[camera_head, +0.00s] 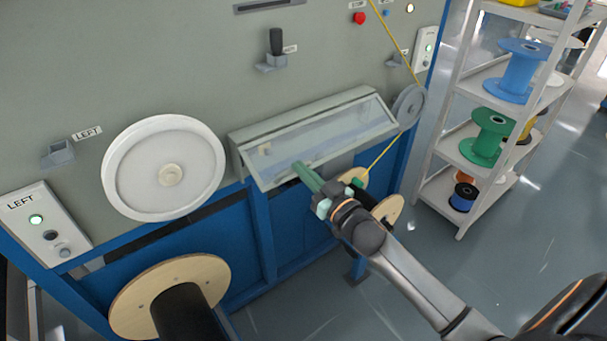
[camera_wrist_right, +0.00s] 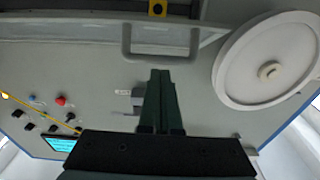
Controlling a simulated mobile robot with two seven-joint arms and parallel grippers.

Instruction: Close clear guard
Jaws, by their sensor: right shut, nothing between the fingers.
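The clear guard (camera_head: 320,137) is a see-through panel in a grey frame on the machine's front, in the middle of the head view. It slopes outward from the machine face, and its lower edge stands out from the wall. My right gripper (camera_head: 299,166) has its green fingers together and empty, overlapping the guard's lower part. In the right wrist view the shut fingers (camera_wrist_right: 161,74) point toward a grey U-shaped handle (camera_wrist_right: 161,53) at the guard's edge. I cannot tell whether they touch it. My left gripper is out of view.
A white wheel (camera_head: 134,166) is left of the guard, a small grey pulley (camera_head: 409,105) right of it with a yellow cable. Wooden-flanged reels (camera_head: 190,272) stand below. A shelf rack (camera_head: 449,165) with coloured spools is at right. The floor between is clear.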

